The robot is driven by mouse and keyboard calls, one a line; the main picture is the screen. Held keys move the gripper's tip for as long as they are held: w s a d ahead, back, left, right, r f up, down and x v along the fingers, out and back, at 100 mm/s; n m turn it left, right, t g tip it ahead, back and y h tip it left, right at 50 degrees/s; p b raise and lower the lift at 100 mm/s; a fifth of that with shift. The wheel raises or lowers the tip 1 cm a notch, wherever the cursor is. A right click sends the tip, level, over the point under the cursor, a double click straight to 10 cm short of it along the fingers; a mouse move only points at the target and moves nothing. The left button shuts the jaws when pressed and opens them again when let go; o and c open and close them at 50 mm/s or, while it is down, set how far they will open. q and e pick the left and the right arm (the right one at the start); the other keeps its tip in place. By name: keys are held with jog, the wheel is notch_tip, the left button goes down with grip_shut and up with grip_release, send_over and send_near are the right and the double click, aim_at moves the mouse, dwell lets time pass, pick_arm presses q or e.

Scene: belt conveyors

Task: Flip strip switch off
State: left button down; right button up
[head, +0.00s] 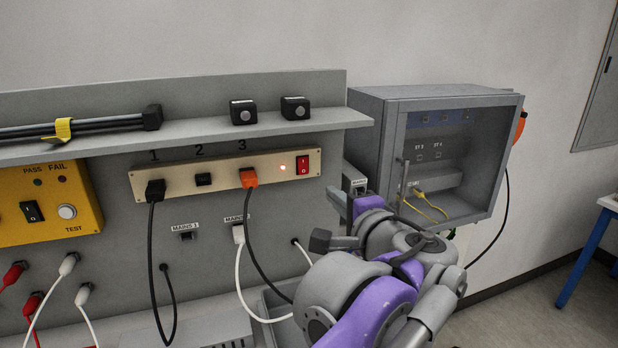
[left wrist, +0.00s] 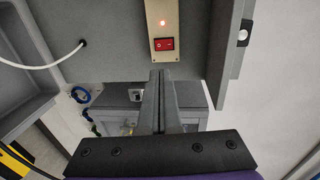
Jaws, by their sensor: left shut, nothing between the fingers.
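The power strip (head: 215,179) is a pale metal bar on the grey panel under the shelf, with positions marked 1, 2 and 3. Its red rocker switch (head: 302,165) is at the right end, beside a glowing red light (head: 282,167). In the left wrist view, the switch (left wrist: 163,43) and lit light (left wrist: 162,14) lie just beyond the fingertips. My left gripper (head: 338,199) is right of and below the switch; its fingers (left wrist: 160,74) are closed together and empty. The fingertips appear apart from the switch. My right gripper is not in view.
A black plug (head: 155,189) and an orange plug (head: 248,177) sit in the strip. The shelf (head: 215,130) juts out above it. A grey cabinet (head: 370,115) stands right of the strip. White and black cables hang below.

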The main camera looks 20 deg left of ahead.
aim_at(304, 171)
pick_arm(q)
jog(key=x, duration=1.4)
jog(key=shift+a+f, duration=0.1)
